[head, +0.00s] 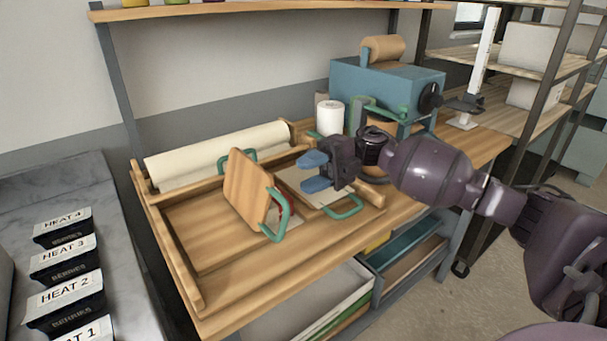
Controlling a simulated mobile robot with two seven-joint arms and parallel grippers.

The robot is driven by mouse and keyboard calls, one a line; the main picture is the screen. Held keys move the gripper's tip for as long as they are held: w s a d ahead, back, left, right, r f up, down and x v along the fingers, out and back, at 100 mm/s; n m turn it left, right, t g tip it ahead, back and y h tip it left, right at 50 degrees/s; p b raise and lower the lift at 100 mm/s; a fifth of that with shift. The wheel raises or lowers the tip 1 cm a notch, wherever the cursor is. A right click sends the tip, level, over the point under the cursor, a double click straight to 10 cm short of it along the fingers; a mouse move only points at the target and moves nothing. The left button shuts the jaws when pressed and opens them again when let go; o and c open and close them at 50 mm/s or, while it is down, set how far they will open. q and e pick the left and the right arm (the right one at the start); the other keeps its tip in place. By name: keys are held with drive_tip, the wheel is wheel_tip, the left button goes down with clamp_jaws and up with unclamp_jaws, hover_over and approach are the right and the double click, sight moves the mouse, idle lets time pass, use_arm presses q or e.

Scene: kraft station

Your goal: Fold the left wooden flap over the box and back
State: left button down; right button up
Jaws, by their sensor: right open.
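The left wooden flap (247,185) stands steeply tilted on the wooden work tray, with a green handle (277,214) at its right edge and another green handle behind it. A small red part shows beside the front handle; most of what lies behind the flap is hidden, and I cannot make out the box. My right gripper (314,173) is open, with its blue fingers pointing left. It is to the right of the flap, apart from it, over the right-hand panel (290,184) with its own green handle (344,209). My left gripper is not in view.
A cream paper roll (217,154) lies along the tray's back. A white roll (329,117) and a blue machine (375,91) stand behind my right gripper. Black labelled cartons (64,301) stand on the grey counter at left. The tray's left floor (205,225) is bare.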

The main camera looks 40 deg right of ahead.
drive_tip(key=d, duration=0.3)
drive_tip(key=shift+w+d+f+b, duration=0.1)
drive_tip(key=shift+d+f+b, duration=0.25)
drive_tip(key=shift+f, duration=0.05)
idle(0.4)
drive_tip(key=shift+f, duration=0.1)
idle(1.0)
